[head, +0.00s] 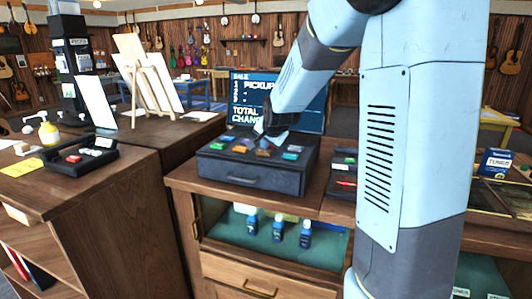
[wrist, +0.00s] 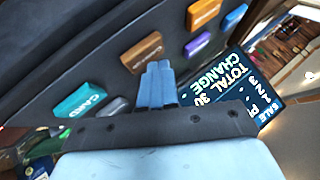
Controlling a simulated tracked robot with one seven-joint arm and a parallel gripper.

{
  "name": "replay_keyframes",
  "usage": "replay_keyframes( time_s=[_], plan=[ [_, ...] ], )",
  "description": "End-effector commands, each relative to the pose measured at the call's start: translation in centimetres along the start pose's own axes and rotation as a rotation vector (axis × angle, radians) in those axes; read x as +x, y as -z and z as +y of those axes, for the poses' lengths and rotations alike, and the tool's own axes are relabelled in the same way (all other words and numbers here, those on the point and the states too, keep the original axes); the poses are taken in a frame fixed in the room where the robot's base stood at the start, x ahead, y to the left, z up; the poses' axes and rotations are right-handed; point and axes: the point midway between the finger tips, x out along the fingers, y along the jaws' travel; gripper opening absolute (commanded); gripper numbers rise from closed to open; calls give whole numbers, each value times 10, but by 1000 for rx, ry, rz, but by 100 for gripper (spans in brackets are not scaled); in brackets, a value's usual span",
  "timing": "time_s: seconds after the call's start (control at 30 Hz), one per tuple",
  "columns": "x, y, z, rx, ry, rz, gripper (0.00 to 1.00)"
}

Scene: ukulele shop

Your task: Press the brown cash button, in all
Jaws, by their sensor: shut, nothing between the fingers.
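The dark cash register (head: 243,181) stands on the wooden counter, with coloured buttons on its sloped top. The brown button (wrist: 142,53) is in the wrist view, just up and left of my gripper's fingertips; in the head view the brown button (head: 263,153) is just below my gripper (head: 261,131). In the wrist view my gripper (wrist: 157,66) is shut and empty, its tips close to the brown button's edge. I cannot tell whether they touch it. The register's screen (head: 250,100) reads SALE, PICKUP, TOTAL and CHANGE; other text is partly hidden.
Around the brown button are a teal CARD button (wrist: 80,99), a grey button (wrist: 118,107), a purple button (wrist: 197,44) and an orange button (wrist: 203,13). A black tray (head: 82,158) and a yellow bottle (head: 48,131) stand left. Blue bottles (head: 278,231) sit on the shelf below.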

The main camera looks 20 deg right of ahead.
Motion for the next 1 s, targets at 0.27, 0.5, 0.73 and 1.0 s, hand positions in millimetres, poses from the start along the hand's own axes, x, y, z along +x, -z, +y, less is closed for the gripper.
replay_keyframes(
  time_s=[0.27, 0.5, 0.73, 1.0],
  plan=[
    [0, 0, 0, 1, 0, 0, 0],
    [2, -2, 1, 1, 0, 0, 0],
    [4, -3, 2, 0, 0, 0, 0],
    [5, -4, 4, 0, 0, -1, 0]
  ],
)
